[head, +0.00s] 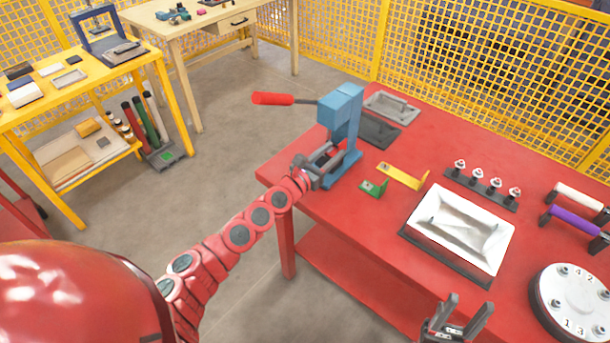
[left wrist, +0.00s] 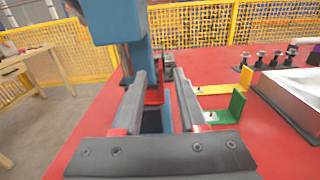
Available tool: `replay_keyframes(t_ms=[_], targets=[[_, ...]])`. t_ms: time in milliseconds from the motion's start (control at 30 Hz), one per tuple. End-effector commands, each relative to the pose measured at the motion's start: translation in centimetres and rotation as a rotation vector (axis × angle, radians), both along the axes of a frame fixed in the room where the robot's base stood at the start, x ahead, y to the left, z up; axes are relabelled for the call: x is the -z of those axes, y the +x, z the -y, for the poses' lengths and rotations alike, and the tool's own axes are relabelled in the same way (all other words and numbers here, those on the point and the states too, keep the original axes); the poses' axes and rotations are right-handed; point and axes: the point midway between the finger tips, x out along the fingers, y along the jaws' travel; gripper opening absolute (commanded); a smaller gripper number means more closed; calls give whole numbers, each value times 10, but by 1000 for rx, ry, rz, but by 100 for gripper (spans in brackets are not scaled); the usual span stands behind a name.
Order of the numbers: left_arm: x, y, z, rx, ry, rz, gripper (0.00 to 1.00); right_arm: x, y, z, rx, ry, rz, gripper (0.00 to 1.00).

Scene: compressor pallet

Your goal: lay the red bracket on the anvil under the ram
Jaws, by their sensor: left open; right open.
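The blue press (head: 341,115) with a red-handled lever stands at the far left corner of the red table. My left gripper (head: 328,157) is at the front of the press, open. In the left wrist view the red bracket (left wrist: 154,96) shows between the open fingers, under the blue ram housing (left wrist: 115,18). It seems to rest on the anvil, but its contact there is hidden. I cannot make out the bracket in the head view, behind my gripper. My right gripper (head: 460,318) is open and empty at the table's front edge.
A green bracket (head: 376,187) and a yellow bracket (head: 403,175) lie right of the press. A white tray (head: 462,232), a row of knobs (head: 479,187), handles (head: 574,221) and a numbered disc (head: 575,303) stand further right. Grey trays lie behind the press.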

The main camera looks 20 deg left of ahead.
Motion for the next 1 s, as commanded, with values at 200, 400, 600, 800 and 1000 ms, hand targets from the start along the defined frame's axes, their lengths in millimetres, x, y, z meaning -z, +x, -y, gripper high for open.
replay_keyframes(t_ms=[200, 400, 600, 800, 1000], targets=[[1, -45, -17, -1, -2, -3, 41, -2, 0, 0, 0, 0, 0, 50], [2, -78, -30, -5, -3, -3, 41, -2, 0, 0, 0, 0, 0, 50], [2, -102, -39, -4, -3, -2, 41, 1, 0, 0, 0, 0, 0, 50], [1, -114, -40, 1, -2, -2, 41, 2, 0, 0, 0, 0, 0, 50], [1, -116, -41, 1, -2, -2, 41, 2, 0, 0, 0, 0, 0, 50]])
